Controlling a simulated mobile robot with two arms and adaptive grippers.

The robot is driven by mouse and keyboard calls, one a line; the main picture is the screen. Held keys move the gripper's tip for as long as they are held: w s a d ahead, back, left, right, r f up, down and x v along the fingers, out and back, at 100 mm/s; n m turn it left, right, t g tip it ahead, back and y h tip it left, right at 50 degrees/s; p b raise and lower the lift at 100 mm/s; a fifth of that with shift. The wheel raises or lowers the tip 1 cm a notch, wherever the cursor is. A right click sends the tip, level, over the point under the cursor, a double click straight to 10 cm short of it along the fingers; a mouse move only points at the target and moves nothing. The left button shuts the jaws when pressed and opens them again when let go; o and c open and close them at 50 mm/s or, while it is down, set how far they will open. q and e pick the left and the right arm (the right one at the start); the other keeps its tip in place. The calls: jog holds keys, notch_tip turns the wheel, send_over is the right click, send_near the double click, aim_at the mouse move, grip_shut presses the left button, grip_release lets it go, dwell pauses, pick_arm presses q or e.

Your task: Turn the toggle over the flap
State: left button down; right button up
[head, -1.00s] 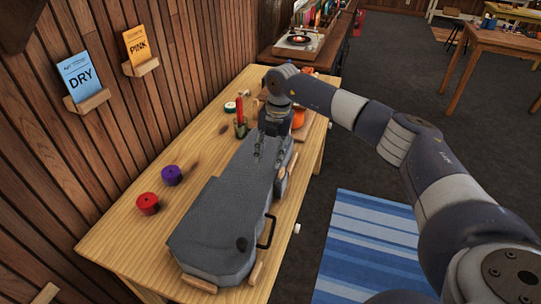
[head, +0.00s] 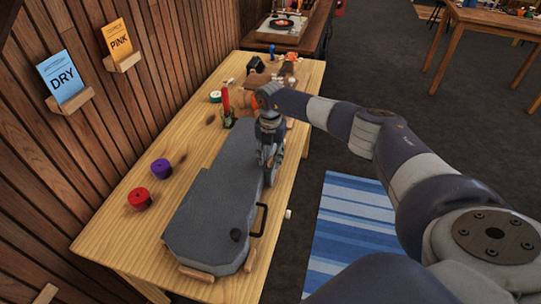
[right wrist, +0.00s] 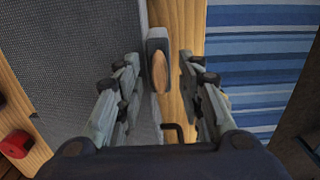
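A grey instrument case (head: 205,215) lies on the wooden table, and its textured lid (right wrist: 95,60) shows in the right wrist view. On its side edge is a dark flap (right wrist: 152,38) with an oval wooden toggle (right wrist: 160,72), long axis along the case edge. My right gripper (right wrist: 160,62) is open, one finger on each side of the toggle, with no clear contact. In the head view my right gripper (head: 269,172) is at the case's right edge and hides the toggle. My left gripper is out of view.
A black handle (head: 259,221) sticks out from the case's right side. Purple (head: 161,168) and red (head: 139,198) rolls lie left of the case. Tools crowd the table's far end. A striped blue rug (head: 345,235) covers the floor at right.

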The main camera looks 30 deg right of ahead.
jog(key=shift+f, duration=0.1)
jog(key=shift+c, duration=0.6)
grip_shut()
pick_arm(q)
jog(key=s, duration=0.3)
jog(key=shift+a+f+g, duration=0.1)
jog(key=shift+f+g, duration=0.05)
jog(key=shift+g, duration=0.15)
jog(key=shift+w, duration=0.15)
